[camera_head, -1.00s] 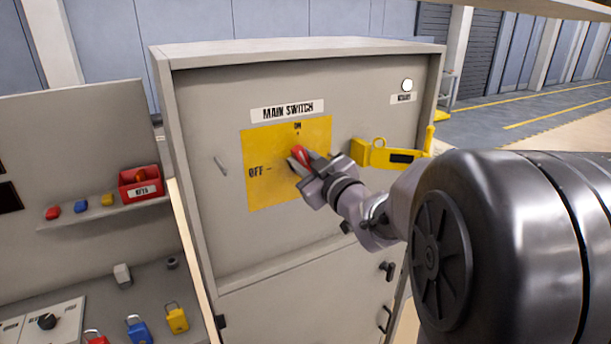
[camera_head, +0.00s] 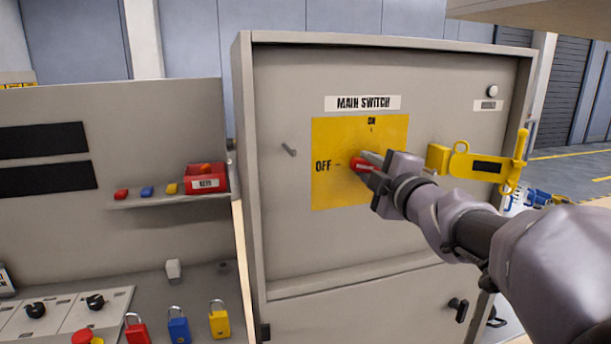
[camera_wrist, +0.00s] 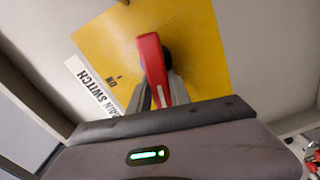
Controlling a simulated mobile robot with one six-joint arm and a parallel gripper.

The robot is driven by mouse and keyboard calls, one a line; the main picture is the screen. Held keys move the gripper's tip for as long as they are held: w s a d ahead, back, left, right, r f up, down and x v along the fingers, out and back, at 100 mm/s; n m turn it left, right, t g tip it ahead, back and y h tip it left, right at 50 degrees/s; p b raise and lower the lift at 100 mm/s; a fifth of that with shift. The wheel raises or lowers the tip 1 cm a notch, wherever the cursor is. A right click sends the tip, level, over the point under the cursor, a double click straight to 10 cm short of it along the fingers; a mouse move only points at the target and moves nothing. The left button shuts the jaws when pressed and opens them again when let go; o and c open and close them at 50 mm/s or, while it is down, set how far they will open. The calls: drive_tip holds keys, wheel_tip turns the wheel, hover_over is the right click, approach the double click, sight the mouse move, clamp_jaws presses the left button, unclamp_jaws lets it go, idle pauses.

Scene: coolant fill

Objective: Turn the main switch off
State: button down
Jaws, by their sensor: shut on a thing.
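The main switch is a red handle (camera_head: 362,165) on a yellow plate (camera_head: 335,190) on the grey cabinet door. The plate has an ON mark (camera_head: 371,122) at the top and an OFF mark (camera_head: 324,166) at the left. In the head view the handle lies roughly level, its end towards OFF. My gripper (camera_head: 369,163) is shut on the handle from the right. In the wrist view the red handle (camera_wrist: 156,70) runs between my fingers (camera_wrist: 163,94), and the OFF mark does not show. The MAIN SWITCH label (camera_head: 362,103) sits above the plate.
A yellow hasp (camera_head: 475,163) sticks out on the cabinet right of my wrist. A white round button or lamp (camera_head: 492,91) is at the upper right. At left, a panel holds a red key box (camera_head: 207,180), with several padlocks (camera_head: 178,328) below.

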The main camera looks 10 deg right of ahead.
drive_tip(key=shift+f+n+b, duration=0.35)
drive_tip(key=shift+n+b, duration=0.55)
drive_tip(key=shift+n, duration=0.3)
drive_tip(key=c, duration=1.2)
unclamp_jaws()
